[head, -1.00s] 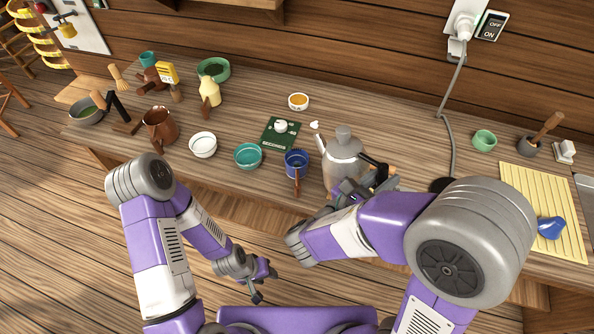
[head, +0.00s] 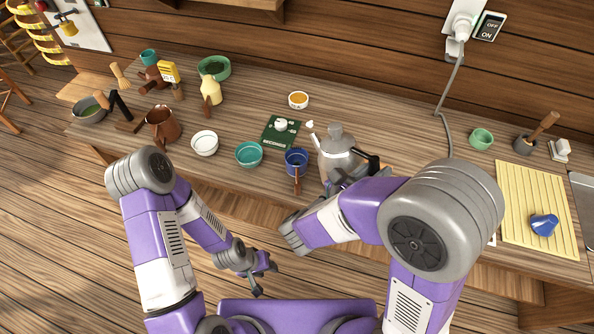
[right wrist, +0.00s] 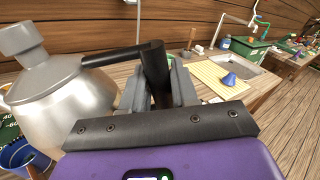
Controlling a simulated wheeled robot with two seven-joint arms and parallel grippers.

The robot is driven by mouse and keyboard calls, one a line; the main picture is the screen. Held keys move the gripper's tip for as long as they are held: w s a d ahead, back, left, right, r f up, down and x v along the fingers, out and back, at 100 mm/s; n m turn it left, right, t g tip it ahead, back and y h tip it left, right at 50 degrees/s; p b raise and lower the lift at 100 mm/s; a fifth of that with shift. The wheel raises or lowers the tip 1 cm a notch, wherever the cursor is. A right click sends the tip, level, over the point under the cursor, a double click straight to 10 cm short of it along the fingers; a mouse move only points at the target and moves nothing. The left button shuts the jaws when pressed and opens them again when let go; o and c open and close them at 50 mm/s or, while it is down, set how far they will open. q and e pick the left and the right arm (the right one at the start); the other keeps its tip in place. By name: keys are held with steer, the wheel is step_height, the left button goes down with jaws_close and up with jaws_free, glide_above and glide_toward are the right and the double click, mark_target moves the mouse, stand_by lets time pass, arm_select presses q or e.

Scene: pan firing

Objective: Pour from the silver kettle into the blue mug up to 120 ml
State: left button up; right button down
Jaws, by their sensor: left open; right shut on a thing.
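The silver kettle (head: 338,155) is upright at the front middle of the counter, its spout toward the left. My right gripper (right wrist: 160,88) is shut on the kettle's black handle (right wrist: 115,56); the kettle also shows in the right wrist view (right wrist: 62,100). The blue mug (head: 296,162), with a brown handle toward me, stands just left of the kettle; its rim also shows in the right wrist view (right wrist: 18,155). The spout tip is behind and right of the mug, upright and not pouring. The kettle's base is partly hidden. My left gripper (head: 262,275) is open and empty, in front of the counter.
A teal bowl (head: 249,154) and a white bowl (head: 205,143) stand left of the mug. A dark green board (head: 272,138) with a white knob lies behind it. A grey cord (head: 442,100) hangs at the right. A yellow slatted mat (head: 520,190) holds a blue object (head: 544,225).

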mark_target(352, 148)
steer(key=shift+w+a+f, duration=0.2)
steer(key=shift+w+a, duration=0.25)
steer(key=shift+w+a+f, duration=0.2)
steer(key=shift+w+a, duration=0.2)
steer(key=shift+w, duration=0.05)
steer(key=shift+w+a+f, duration=0.1)
steer(key=shift+w+a, duration=0.1)
steer(key=shift+w, duration=0.05)
steer(key=shift+w+a+f, duration=0.35)
steer(key=shift+w+a, duration=0.3)
steer(key=shift+w, duration=0.05)
steer(key=shift+r, duration=0.1)
stand_by(0.5)
steer(key=shift+w+r+p, duration=0.1)
steer(key=shift+r+p, duration=0.1)
steer(key=shift+p, duration=0.15)
steer(key=shift+w+a+r+n+p, duration=0.15)
steer(key=shift+r+n+p, duration=0.3)
steer(key=shift+p, duration=0.6)
steer(key=shift+w+a+r+n+p, duration=0.15)
steer(key=shift+r+n+p, duration=0.2)
steer(key=shift+r+p, duration=0.45)
steer(key=shift+w+a+r+n+p, duration=0.15)
steer(key=shift+r+n+p, duration=0.2)
steer(key=shift+p, duration=0.9)
steer(key=shift+w+a+r+n+p, duration=0.2)
steer(key=shift+n+p, duration=0.15)
steer(key=shift+p, duration=0.4)
